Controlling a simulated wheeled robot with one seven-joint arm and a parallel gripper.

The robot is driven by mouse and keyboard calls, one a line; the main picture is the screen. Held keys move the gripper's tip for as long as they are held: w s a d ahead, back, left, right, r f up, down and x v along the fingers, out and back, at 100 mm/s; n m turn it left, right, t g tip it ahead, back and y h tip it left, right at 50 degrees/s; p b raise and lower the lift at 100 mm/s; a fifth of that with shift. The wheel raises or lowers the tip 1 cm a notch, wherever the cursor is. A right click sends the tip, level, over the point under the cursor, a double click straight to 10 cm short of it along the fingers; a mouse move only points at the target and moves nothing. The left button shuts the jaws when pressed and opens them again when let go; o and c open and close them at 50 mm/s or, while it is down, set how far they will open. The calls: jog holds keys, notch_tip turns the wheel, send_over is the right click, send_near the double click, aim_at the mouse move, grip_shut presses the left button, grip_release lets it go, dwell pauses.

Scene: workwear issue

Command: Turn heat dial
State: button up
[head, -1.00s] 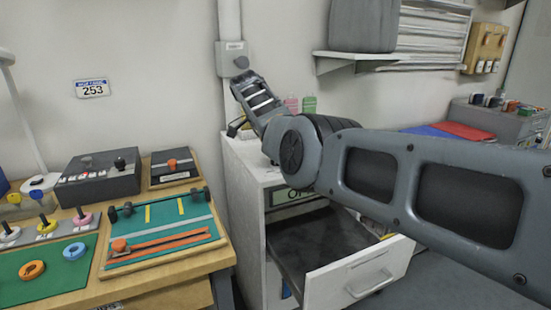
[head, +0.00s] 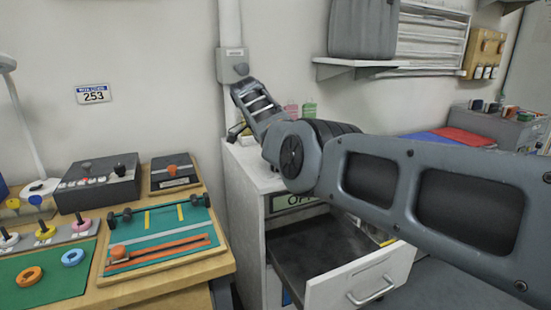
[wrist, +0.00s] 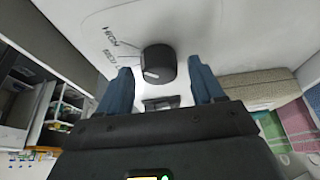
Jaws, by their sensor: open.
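The heat dial (wrist: 158,62) is a dark round knob with a pale pointer mark, on a white panel in the wrist view. The lettering beside it reads HIGH and MED, and a further label is partly hidden. My gripper (wrist: 161,78) is open, with one blue finger on each side of the dial. I cannot tell whether either finger touches it.
A white cabinet (head: 244,215) with its drawer (head: 365,282) pulled open stands below my arm. A wooden bench (head: 200,270) with boards, rings and a switch box (head: 97,182) is at the left. A wall shelf (head: 370,66) is at the upper right.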

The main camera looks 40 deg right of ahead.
jog(key=s+v, duration=0.1)
jog(key=v, duration=0.6)
jog(key=shift+w+r, duration=0.4)
jog(key=shift+w, duration=0.15)
jog(key=shift+a, duration=0.1)
